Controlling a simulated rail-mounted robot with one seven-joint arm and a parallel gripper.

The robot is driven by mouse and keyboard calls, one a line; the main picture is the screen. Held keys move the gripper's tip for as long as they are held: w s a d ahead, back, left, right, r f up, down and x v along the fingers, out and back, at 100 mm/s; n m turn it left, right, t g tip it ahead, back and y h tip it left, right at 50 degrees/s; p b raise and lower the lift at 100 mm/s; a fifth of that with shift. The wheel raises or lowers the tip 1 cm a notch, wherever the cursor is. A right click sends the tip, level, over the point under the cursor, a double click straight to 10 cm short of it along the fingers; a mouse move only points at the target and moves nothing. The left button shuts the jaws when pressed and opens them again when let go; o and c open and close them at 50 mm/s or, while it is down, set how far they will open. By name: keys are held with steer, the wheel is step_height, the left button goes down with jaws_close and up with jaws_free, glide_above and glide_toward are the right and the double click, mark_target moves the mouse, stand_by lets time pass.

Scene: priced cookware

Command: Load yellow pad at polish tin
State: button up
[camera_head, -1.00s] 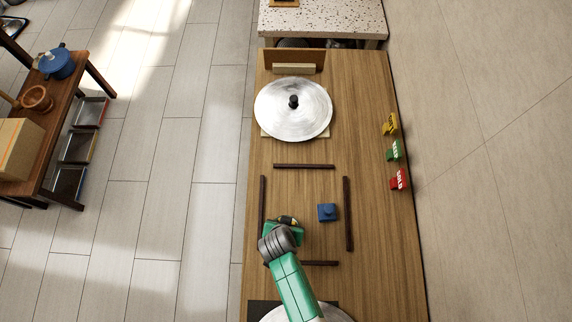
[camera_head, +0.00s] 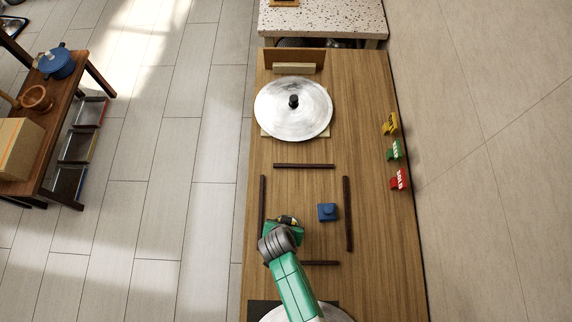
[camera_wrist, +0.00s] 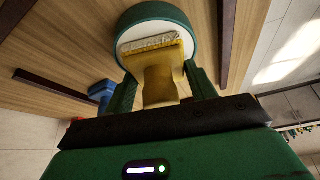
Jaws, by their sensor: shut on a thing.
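My gripper (camera_wrist: 160,92) is shut on the yellow pad (camera_wrist: 158,80), a yellow tool with a flared end and a pale, rough strip along its edge. The polish tin (camera_wrist: 133,18), round with a dark green rim and a pale inside, lies straight beyond the jaws in the wrist view. The pad's far edge overlaps the tin's opening there; I cannot tell whether it touches the polish. In the head view my gripper (camera_head: 287,222) is low over the table, left of a blue block-like thing (camera_head: 327,212), and mostly hides the pad and tin.
Dark wooden strips (camera_head: 304,166) frame the work area on the wooden table (camera_head: 365,120). A round metal lid (camera_head: 293,108) lies at the back; another metal disc is partly under my arm. Yellow, green and red (camera_head: 399,180) signs stand along the right edge.

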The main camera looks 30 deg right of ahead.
step_height(320, 180, up, 7)
steer(key=p, duration=0.6)
steer(key=shift+r+p, duration=0.1)
steer(key=shift+p, duration=0.3)
stand_by(0.5)
steer(key=w+a+r+n+y+p, duration=0.1)
steer(key=w+a+r+n, duration=0.1)
steer(key=r, duration=0.6)
steer(key=w+a+r+n+t+y, duration=0.1)
steer(key=w+a+r+n, duration=0.2)
steer(key=r, duration=0.5)
steer(key=w+a+r+n+y+p, duration=0.1)
steer(key=w+a+r+n, duration=0.2)
steer(key=a+r, duration=0.3)
steer(key=shift+a+r+n+p, duration=0.3)
steer(key=shift+r+n, duration=0.2)
steer(key=shift+r, duration=0.45)
